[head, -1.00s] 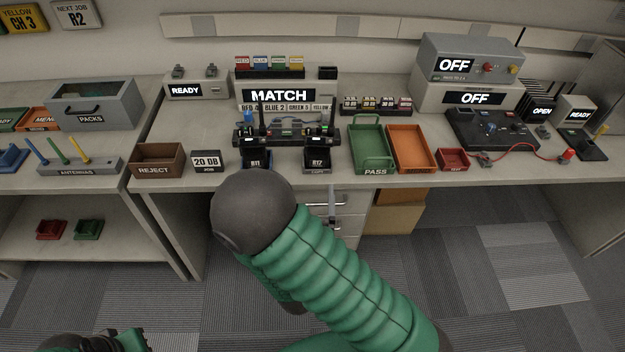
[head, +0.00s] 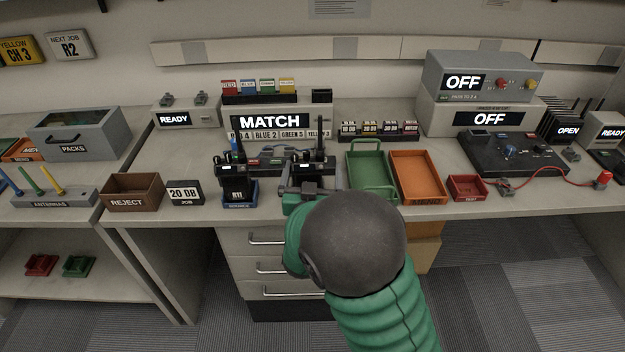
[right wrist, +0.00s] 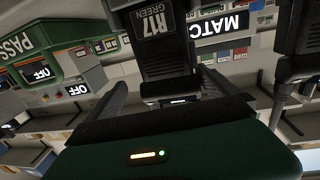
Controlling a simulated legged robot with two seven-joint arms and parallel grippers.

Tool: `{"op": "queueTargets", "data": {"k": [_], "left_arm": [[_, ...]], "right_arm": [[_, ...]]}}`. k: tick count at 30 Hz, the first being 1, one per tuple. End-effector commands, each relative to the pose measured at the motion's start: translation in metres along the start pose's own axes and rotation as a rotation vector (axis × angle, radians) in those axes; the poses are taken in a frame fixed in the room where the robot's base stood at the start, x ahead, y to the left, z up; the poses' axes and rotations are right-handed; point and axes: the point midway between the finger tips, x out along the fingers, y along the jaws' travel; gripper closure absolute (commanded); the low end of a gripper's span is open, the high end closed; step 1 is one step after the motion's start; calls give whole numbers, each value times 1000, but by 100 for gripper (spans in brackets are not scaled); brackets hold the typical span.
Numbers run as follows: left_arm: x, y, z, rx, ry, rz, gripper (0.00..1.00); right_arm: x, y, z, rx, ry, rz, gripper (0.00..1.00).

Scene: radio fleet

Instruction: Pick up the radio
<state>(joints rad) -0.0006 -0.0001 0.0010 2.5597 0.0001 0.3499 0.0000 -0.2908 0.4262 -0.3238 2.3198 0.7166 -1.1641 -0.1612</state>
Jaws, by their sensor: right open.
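A black radio stands upright at the right of the MATCH rack in the head view (head: 320,152), its lower part hidden by my right gripper (head: 305,187). In the right wrist view the radio (right wrist: 165,40) shows the label R17 GREEN, upside-down scenery behind it. My right gripper (right wrist: 163,80) is open, one finger to each side of the radio's near end; whether they touch it I cannot tell. A second black radio, R11 (head: 238,190), stands in a blue holder to the left. My left gripper is out of view.
A green PASS tray (head: 371,197) and an orange tray (head: 441,196) lie to the right. A brown REJECT bin (head: 131,205) and a 20 DB job block (head: 185,193) are at left. The MATCH display (head: 270,122) stands behind the radios.

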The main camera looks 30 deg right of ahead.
Motion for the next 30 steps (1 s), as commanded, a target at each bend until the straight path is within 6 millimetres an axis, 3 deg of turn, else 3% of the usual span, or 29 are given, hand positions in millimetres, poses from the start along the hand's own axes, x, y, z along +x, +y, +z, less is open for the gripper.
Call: {"op": "queueTargets", "data": {"k": [4, 12, 30], "left_arm": [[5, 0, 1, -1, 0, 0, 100], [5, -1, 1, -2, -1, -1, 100], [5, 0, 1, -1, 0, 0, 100]], "right_arm": [[20, -6, -2, -5, 5, -1, 2], [25, -5, -3, -3, 4, -4, 4], [25, -4, -2, -3, 2, -3, 82]]}}
